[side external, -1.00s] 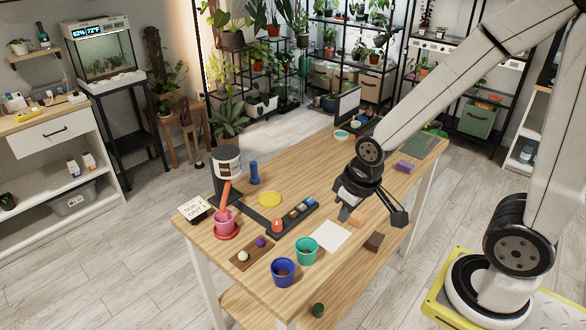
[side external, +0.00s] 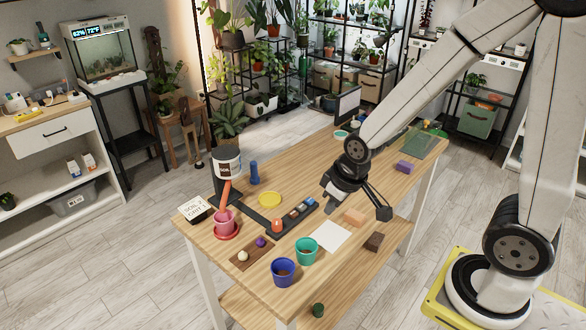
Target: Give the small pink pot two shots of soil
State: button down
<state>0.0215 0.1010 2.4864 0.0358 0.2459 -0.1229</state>
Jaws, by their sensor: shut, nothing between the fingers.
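The small pink pot (side external: 224,219) stands on a red saucer (side external: 226,235) at the table's left end. Above it is a soil dispenser (side external: 227,165), a white-banded tub on a dark stand, with an orange-red chute (side external: 226,193) slanting down toward the pot. The pot's contents are too small to make out. A dark panel (side external: 262,221) runs from the dispenser, with an orange button or knob (side external: 277,226) and several small coloured parts on it. My gripper (side external: 327,209) is shut and empty, pointing down just right of the panel's far end; I cannot tell its exact height.
A blue pot (side external: 284,272) and a teal pot (side external: 307,250) stand at the front edge. A brown board (side external: 248,256) holds a white and a purple ball. A white sheet (side external: 331,236), a peach block (side external: 355,216), a yellow disc (side external: 270,200) and a blue bottle (side external: 254,173) lie around.

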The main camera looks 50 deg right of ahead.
jog(key=w+d+f+n+t, duration=0.1)
jog(key=w+d+f, duration=0.1)
jog(key=w, duration=0.3)
jog(key=w+d+f+n+t, duration=0.1)
jog(key=w+d+t, duration=0.1)
jog(key=w, duration=0.4)
jog(key=n+t+h, duration=0.2)
jog(key=n+h, duration=0.1)
send_over(295, 214)
notch_tip(295, 214, down, 6)
jog(key=shift+w+d+r, duration=0.1)
jog(key=shift+f, duration=4.4)
jog(key=shift+f, duration=0.25)
jog(key=shift+f, duration=0.2)
